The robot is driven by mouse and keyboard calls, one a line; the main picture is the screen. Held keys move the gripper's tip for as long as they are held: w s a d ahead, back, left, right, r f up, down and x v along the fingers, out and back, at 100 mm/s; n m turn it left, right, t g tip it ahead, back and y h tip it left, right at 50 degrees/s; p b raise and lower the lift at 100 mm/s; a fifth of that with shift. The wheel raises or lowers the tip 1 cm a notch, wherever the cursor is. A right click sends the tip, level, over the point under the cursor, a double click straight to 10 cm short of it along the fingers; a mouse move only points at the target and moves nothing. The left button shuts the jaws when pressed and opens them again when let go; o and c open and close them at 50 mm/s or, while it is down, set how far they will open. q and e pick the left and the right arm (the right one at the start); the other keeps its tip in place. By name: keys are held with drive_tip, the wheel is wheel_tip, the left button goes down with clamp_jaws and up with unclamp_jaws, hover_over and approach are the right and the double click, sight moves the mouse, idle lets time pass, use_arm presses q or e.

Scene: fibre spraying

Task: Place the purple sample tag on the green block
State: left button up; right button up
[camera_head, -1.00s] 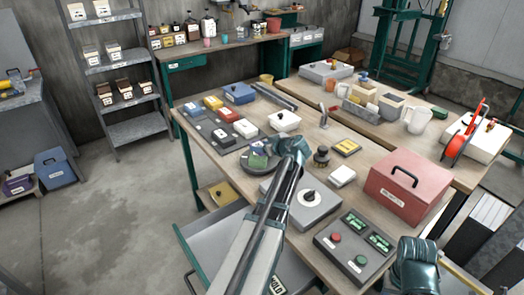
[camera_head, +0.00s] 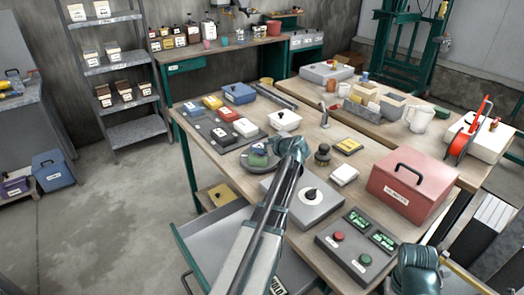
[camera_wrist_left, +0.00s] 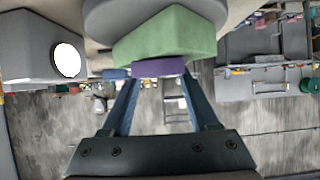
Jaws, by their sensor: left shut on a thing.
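The green block (camera_head: 257,161) sits on a round grey plate (camera_head: 248,168) on the near bench, and it also shows at the top of the left wrist view (camera_wrist_left: 168,36). My left gripper (camera_wrist_left: 158,75) is shut on the purple sample tag (camera_wrist_left: 158,67), held between its fingertips. In that view the tag lies right against the block's edge; I cannot tell whether they touch. In the head view my left wrist is just right of the block, and the tag is hard to make out. Of my right arm only a teal link shows at the bottom right; its gripper is out of view.
A white box (camera_head: 284,121), a dark round knob piece (camera_head: 322,155) and a red case (camera_head: 410,185) stand nearby.

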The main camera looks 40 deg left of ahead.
use_arm(q)
drive_tip(key=shift+f, duration=0.1)
drive_tip(key=o, duration=1.3)
drive_tip(key=shift+o, duration=0.2)
drive_tip(key=shift+r, duration=0.2)
drive_tip(key=p+v, duration=0.5)
drive_tip(key=v, duration=0.7)
drive_tip(key=shift+p, duration=0.4)
drive_tip(key=shift+s+f, duration=0.1)
